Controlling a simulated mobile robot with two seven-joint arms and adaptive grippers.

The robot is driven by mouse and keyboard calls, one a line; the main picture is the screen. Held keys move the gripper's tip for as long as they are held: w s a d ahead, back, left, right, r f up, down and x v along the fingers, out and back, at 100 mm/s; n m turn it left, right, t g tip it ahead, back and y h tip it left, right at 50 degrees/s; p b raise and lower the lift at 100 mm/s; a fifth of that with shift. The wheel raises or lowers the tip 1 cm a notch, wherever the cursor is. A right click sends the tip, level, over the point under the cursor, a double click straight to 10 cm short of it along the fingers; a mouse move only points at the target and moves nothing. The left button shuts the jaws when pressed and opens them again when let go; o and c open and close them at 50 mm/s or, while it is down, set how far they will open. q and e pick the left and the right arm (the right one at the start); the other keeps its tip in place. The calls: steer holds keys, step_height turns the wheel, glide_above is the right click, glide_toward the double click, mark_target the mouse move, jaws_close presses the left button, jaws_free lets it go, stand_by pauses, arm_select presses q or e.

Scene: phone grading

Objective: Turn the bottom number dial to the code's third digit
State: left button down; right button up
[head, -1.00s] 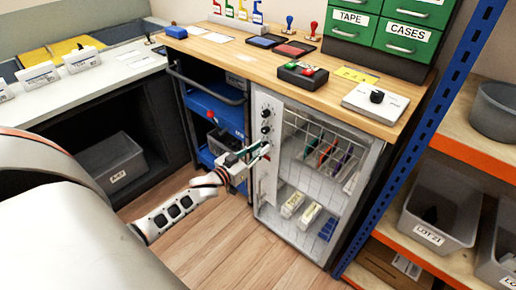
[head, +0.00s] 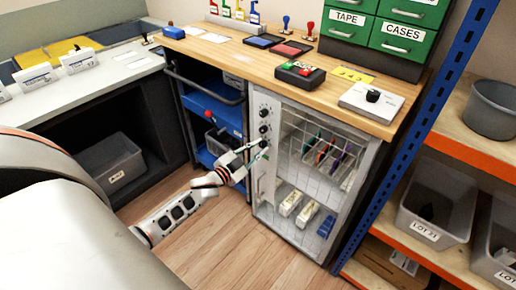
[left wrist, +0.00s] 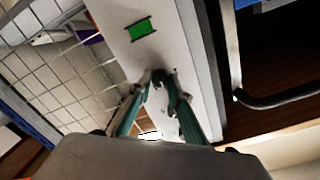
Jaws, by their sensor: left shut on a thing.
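The tall white panel (head: 266,101) on the left of the wire-fronted cabinet carries three black dials in a column. The top dial (head: 264,113) and the middle dial (head: 264,128) are clear of my gripper. My left gripper (head: 262,150) is at the bottom dial (head: 263,142), its fingers shut on it. In the left wrist view, the teal fingers (left wrist: 160,98) close around the black dial (left wrist: 160,78), hiding part of it. A green patch (left wrist: 141,29) shows on the panel beyond. I cannot read the dial's number. My right gripper is not in view.
The cabinet's wire door (head: 320,150) is beside the panel, with several phones behind it. A blue cart (head: 212,107) stands to the left. The wooden counter (head: 236,62) is above. A blue shelf post (head: 420,115) stands at the right.

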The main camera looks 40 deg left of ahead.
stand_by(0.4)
arm_select(q)
steer(key=c, duration=2)
jaws_free()
steer(key=shift+o, duration=0.6)
steer(key=shift+s, duration=0.1)
steer(key=s+a, duration=0.1)
steer(key=s, duration=1)
steer(key=shift+s+r, duration=0.2)
steer(key=shift+s, duration=0.2)
steer(key=s+d+f+n+g+p, duration=0.1)
steer(key=s+d+f+g+p, duration=0.1)
steer(key=s+d, duration=0.9)
steer(key=s+d+f+n+g+h+p, duration=0.1)
steer(key=s+d+g+p, duration=0.4)
steer(key=s+d, duration=0.6)
steer(key=shift+s+d+f+n+p, duration=0.25)
steer(key=shift+d+f+n+p, duration=0.6)
steer(key=shift+p, duration=0.25)
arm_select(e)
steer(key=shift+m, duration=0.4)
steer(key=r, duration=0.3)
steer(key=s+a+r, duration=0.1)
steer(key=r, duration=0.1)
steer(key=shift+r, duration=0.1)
